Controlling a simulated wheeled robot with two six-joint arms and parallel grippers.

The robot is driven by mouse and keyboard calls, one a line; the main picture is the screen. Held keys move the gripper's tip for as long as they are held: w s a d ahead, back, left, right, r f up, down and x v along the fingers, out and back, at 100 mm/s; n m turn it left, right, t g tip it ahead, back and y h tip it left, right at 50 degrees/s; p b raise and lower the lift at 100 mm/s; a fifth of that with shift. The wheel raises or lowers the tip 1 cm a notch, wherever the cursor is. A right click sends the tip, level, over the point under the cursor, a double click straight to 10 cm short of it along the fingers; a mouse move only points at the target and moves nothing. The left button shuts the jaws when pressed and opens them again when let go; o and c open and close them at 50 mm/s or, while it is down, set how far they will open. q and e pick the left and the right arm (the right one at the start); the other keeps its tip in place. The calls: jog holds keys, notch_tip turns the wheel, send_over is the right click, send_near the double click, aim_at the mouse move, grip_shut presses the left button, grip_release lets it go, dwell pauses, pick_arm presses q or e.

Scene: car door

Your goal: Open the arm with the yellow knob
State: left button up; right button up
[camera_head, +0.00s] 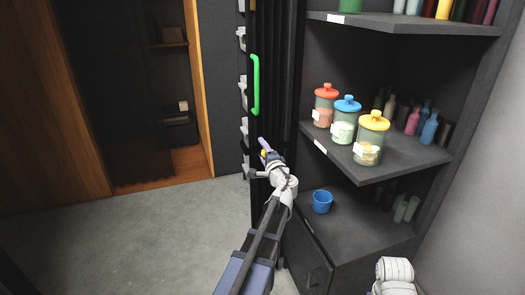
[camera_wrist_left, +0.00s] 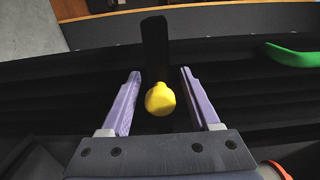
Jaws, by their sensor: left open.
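The yellow knob (camera_wrist_left: 160,99) sits between the two purple fingers of my left gripper (camera_wrist_left: 160,73) in the left wrist view. The fingers stand open, with a gap on each side of the knob. A dark flat bar (camera_wrist_left: 155,40), seemingly the arm bearing the knob, runs away behind it. In the head view my left gripper (camera_head: 266,149) is at the dark upright panel (camera_head: 270,80), below the green handle (camera_head: 256,85). Only a small bit of the yellow knob (camera_head: 264,155) shows there. My right gripper is not in view.
Right of the panel, a dark shelf (camera_head: 385,160) holds jars with red, blue and yellow lids (camera_head: 373,122) and several bottles. A blue cup (camera_head: 322,201) stands on the lower cabinet, close to my left arm. The floor (camera_head: 130,235) at the left is clear.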

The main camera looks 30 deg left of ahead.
pick_arm(q)
jog(key=shift+c, duration=0.2)
grip_shut()
dwell(1.1)
